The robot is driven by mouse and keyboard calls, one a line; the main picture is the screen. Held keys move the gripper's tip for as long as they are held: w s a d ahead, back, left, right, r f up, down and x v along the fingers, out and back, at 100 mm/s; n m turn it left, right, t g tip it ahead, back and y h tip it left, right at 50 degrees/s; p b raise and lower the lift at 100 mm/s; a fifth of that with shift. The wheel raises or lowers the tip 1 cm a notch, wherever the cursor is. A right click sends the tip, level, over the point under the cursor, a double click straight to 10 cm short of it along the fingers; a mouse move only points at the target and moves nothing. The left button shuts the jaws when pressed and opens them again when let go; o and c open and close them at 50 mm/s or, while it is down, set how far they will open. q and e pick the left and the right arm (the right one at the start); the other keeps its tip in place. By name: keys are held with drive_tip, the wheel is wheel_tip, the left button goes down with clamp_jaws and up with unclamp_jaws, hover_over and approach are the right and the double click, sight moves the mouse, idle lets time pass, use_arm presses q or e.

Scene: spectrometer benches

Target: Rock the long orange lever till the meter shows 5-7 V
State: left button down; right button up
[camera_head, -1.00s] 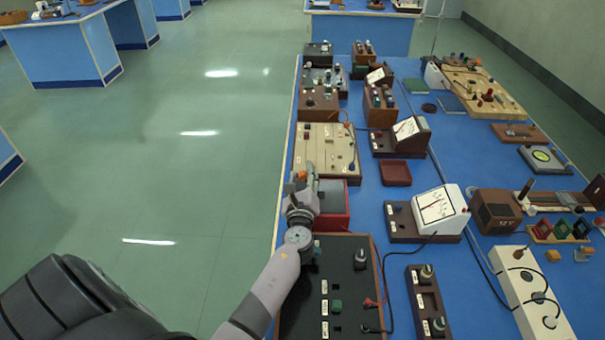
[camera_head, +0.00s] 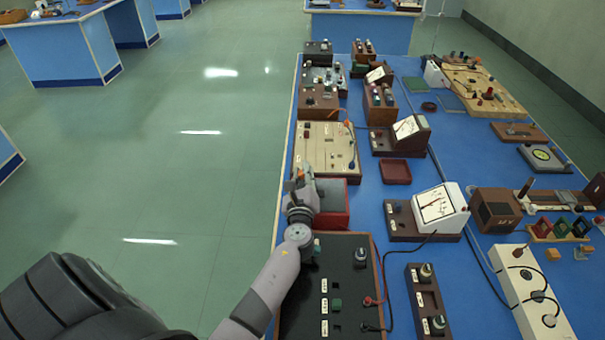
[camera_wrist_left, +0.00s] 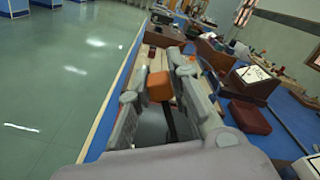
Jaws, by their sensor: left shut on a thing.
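My left gripper (camera_head: 301,174) is at the left edge of the bench, beside a red box with a grey top (camera_head: 333,203). In the left wrist view the gripper (camera_wrist_left: 160,90) is shut on the orange end of the lever (camera_wrist_left: 159,86). A dark shaft runs down from this orange end between the fingers. In the head view the fingers mostly hide the lever. A white-faced meter (camera_head: 438,204) stands to the right on a dark base; its scale is too small to read. My right gripper is not in view.
A black panel with knobs (camera_head: 345,265) lies just nearer than the red box, wired toward the meter. A pale wooden board (camera_head: 325,148) lies beyond the gripper. A small red tray (camera_head: 396,172) and another meter (camera_head: 405,130) stand to the right. Open floor lies left.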

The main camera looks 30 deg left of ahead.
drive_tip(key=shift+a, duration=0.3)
